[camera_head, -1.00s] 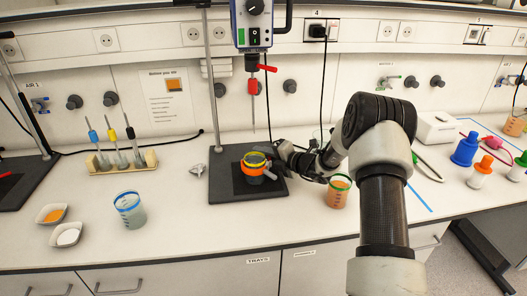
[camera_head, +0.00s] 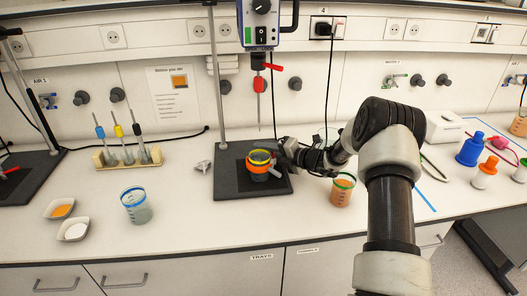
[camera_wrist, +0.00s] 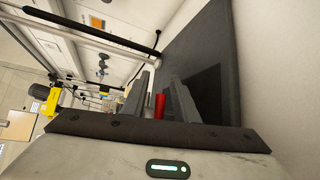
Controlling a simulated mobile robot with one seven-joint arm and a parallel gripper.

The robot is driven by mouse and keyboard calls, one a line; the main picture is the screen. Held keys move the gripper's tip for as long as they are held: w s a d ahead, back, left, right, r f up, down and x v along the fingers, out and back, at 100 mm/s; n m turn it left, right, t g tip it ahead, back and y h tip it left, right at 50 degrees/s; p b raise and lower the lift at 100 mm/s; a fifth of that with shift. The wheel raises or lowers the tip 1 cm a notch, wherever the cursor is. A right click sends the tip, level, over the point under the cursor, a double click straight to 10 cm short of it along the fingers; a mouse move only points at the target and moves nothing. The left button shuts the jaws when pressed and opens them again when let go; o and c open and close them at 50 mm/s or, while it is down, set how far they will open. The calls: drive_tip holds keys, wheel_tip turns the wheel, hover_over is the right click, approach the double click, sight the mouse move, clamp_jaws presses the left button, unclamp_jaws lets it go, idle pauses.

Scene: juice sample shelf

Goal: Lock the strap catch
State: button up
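My gripper (camera_head: 283,153) is low at the vessel's right side, close to the strap; contact cannot be told. In the wrist view my gripper (camera_wrist: 160,84) has its two fingers apart. A small red thing (camera_wrist: 160,106) shows between them, and I cannot tell what it is. The strap is not clear in that view.
A metal stand rod (camera_head: 217,75) rises behind the plate, with a mixer head (camera_head: 257,22) above. A beaker of orange liquid (camera_head: 342,190) stands just right of my gripper. A blue-rimmed beaker (camera_head: 135,206) is at left. The bench front is mostly clear.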

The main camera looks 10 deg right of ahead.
sight(273, 156)
drive_tip(key=v, duration=0.7)
drive_tip(key=shift+s+d+r, duration=0.1)
drive_tip(key=shift+d+r, duration=0.05)
